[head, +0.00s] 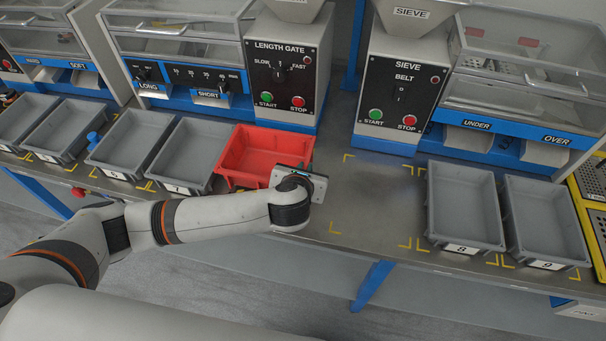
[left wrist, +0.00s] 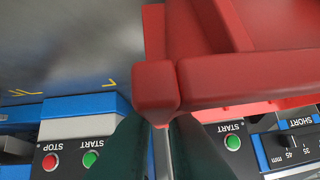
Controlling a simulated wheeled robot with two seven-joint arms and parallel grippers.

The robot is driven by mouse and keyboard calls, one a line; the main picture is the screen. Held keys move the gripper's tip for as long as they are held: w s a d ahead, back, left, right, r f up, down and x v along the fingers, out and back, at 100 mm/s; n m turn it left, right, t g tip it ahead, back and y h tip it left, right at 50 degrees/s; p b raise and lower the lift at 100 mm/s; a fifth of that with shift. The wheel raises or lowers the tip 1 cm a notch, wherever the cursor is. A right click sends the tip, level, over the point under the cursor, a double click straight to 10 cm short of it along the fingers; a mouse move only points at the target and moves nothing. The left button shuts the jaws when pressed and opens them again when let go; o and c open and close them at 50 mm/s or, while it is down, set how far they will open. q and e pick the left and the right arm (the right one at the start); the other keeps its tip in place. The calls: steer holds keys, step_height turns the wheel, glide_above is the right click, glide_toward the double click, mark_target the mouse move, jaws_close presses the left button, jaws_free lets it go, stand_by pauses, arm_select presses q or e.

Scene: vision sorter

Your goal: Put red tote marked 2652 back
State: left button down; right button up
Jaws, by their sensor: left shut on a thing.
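The red tote (head: 263,153) sits upright at the bench's front, below the length gate panel and close to the grey tote to its left. It looks empty in the part I can see. My left gripper (head: 299,180) is at its right front corner, shut on its rim; the wrist hides that corner and the fingertips. In the left wrist view the red rim and corner (left wrist: 215,78) fill the upper right, with the dark fingers (left wrist: 163,128) against the corner. No number is readable on the red tote. My right gripper is not in view.
A grey tote (head: 193,155) stands just left of the red one. Grey totes marked 8 (head: 464,238) and 9 (head: 546,255) stand at the right. Between them and the red tote the steel bench (head: 375,205) is bare, with yellow corner marks. Machine panels stand behind.

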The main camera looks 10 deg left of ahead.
arm_select(q)
steer(key=shift+f, duration=0.95)
steer(key=c, duration=1.5)
jaws_free()
steer(key=p+v, duration=0.1)
steer(key=v, duration=1.1)
steer(key=shift+r, duration=0.1)
